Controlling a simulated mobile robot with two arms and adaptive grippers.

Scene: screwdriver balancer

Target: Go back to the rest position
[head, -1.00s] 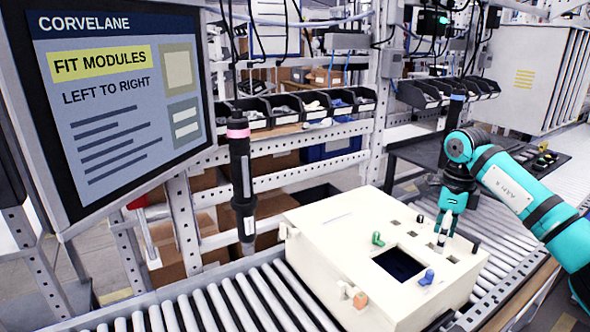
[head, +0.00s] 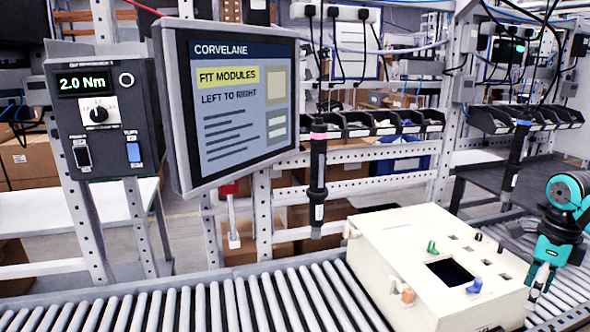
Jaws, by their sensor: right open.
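My right gripper (head: 541,283) is at the right edge of the head view, fingers down and slightly apart, open and empty. It is by the right corner of the cream box (head: 400,283); I cannot tell its exact gap from the box. My left gripper is not in view. A black screwdriver with a pink band (head: 317,180) hangs upright behind the box. A second hanging screwdriver with a blue band (head: 515,155) is at the back right.
The box stands on a roller conveyor (head: 190,308), whose left part is clear. Its top has a dark square opening (head: 450,272), a green piece (head: 432,247) and a blue piece (head: 474,286). A monitor (head: 235,100) and a controller reading 2.0 Nm (head: 105,115) stand behind.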

